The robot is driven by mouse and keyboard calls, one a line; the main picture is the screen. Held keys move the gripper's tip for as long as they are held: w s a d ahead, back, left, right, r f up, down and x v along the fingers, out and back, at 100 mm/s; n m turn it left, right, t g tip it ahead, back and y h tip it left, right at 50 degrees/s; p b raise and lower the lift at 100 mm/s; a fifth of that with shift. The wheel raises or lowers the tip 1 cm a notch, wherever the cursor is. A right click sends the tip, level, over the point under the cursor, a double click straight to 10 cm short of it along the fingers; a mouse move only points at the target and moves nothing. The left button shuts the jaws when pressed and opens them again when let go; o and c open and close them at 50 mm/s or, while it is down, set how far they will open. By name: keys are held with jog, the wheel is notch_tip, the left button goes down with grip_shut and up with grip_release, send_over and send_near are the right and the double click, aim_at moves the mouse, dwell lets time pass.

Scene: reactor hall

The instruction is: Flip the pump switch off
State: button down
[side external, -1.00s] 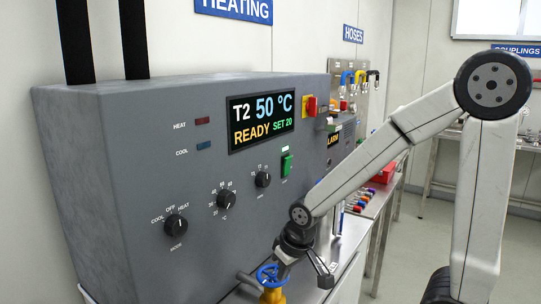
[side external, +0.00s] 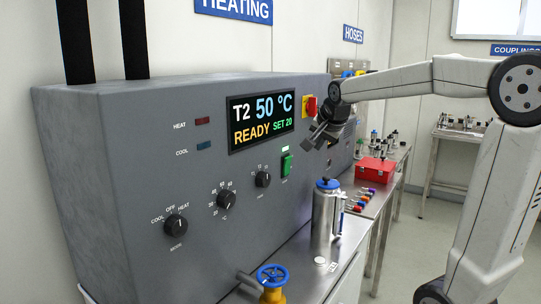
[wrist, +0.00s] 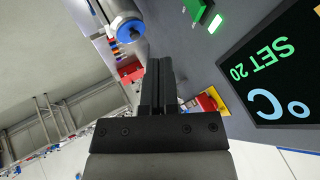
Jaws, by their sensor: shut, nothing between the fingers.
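The green rocker switch (side external: 286,164) sits on the front of the grey control box (side external: 110,150), under a lit green lamp (side external: 285,148). I take it for the pump switch; its small label is too small to read. It also shows at the top of the wrist view (wrist: 196,10), beside the lit lamp (wrist: 215,22). My gripper (side external: 312,138) is shut and empty, above and to the right of the switch, apart from it. In the wrist view my closed fingers (wrist: 158,66) point up the picture, below and left of the switch.
The display (side external: 262,121) reads T2 50 °C, READY, SET 20. A red and yellow switch (side external: 309,107) is close behind my gripper. Below stand a steel vessel with a blue lid (side external: 327,215) and a blue valve wheel (side external: 272,275). A red box (side external: 375,171) lies farther back.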

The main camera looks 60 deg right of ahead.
aim_at(291, 159)
dwell(0.4)
jog(key=w+d+f, duration=0.4)
jog(key=w+f, duration=0.3)
jog(key=w, duration=0.2)
jog(key=shift+f, duration=0.15)
dwell(0.6)
jog(key=shift+w, duration=0.3)
jog(key=shift+r, duration=0.35)
jog(key=shift+r, duration=0.55)
